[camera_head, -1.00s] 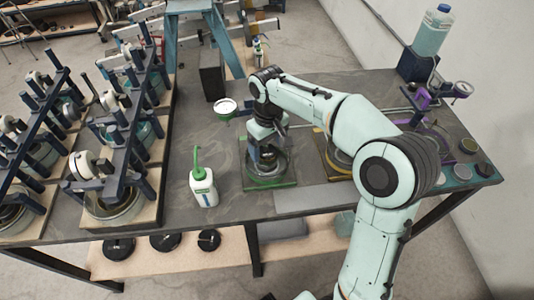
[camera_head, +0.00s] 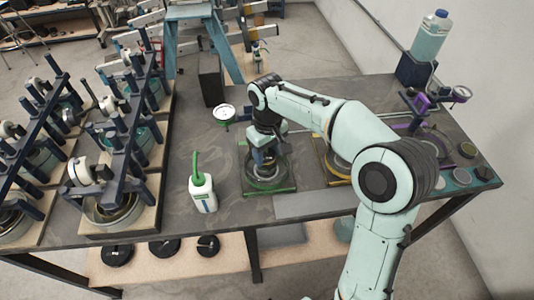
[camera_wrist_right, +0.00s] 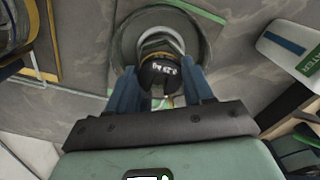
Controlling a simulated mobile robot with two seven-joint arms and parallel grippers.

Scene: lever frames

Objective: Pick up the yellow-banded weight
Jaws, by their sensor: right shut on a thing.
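My right gripper (camera_head: 264,163) points down into a round ring with a green base (camera_head: 283,180) on the table. In the right wrist view, my right gripper (camera_wrist_right: 161,97) is shut on a small dark weight (camera_wrist_right: 159,73) with white lettering. The weight sits inside the grey ring (camera_wrist_right: 203,42) in that view. A faint yellowish edge shows on it, but I cannot tell whether this is a full yellow band. Its lower part is hidden by the ring and fingers. My left gripper is not in view.
A yellow-edged ring device (camera_head: 335,165) stands just right of the green one. A white bottle with a green spout (camera_head: 202,193) stands to the left. Dark frames with lever arms (camera_head: 125,150) fill the left side. A purple device (camera_head: 420,104) is at the right.

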